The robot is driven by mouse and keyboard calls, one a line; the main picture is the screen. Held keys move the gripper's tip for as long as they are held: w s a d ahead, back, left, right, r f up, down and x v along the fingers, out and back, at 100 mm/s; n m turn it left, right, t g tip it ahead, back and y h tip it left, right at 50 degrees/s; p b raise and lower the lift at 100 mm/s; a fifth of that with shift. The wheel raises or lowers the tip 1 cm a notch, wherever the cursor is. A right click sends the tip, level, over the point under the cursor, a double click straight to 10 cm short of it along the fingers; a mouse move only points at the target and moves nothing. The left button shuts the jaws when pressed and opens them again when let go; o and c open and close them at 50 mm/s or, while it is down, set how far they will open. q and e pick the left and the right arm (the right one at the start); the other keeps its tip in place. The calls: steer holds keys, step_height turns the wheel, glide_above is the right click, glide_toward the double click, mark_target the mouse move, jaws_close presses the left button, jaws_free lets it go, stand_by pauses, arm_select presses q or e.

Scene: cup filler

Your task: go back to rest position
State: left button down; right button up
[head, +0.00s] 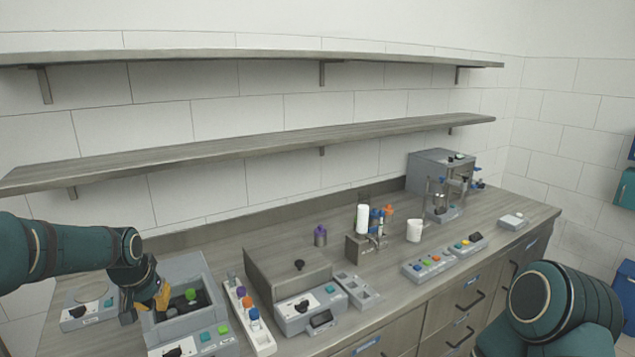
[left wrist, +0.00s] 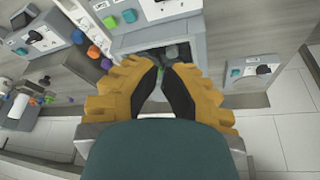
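My left gripper (head: 155,300) has yellow fingers with black pads. In the head view it is low on the left, over the left side of a grey open-topped box machine (head: 205,273). A green cap (head: 190,294) stands inside that box, to the right of the fingers and apart from them. In the left wrist view the fingers (left wrist: 162,68) have a narrow gap between their tips, and I see nothing held there. A bit of green shows just beyond the tips. My right arm shows at the lower right of the head view; its gripper is out of view.
A white rack (head: 262,341) with colored caps stands right of the box. Further right are a lidded grey machine (head: 288,268), an empty grey tray (head: 366,299), a white cup (head: 414,231) and button panels (head: 428,268). A small scale-like device (head: 75,318) is at left. Shelves hang above.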

arm_select(q)
steer(key=s+d+f, duration=0.1)
steer(key=d+f, duration=0.3)
steer(key=f, duration=0.2)
steer(key=s+d+f+h, duration=0.1)
steer(key=d+f, duration=0.3)
steer(key=f, duration=0.2)
steer(key=s+d+f+g+h+b, duration=0.1)
steer(key=s+d+f, duration=0.1)
steer(key=d+f, duration=0.3)
steer(key=shift+s+f, duration=0.1)
steer(key=shift+f, duration=0.75)
steer(key=s+d+f+h, duration=0.1)
steer(key=s+d+f, duration=0.5)
steer(key=s, duration=0.3)
steer(key=s+d+f+n+g+h+b, duration=0.1)
steer(key=s+d+f, duration=0.5)
steer(key=s, duration=0.3)
steer(key=shift+s+d, duration=0.2)
steer(key=shift+s, duration=0.2)
arm_select(e)
step_height(320, 180, down, 2)
steer(key=shift+f, duration=0.1)
steer(key=shift+a, duration=0.1)
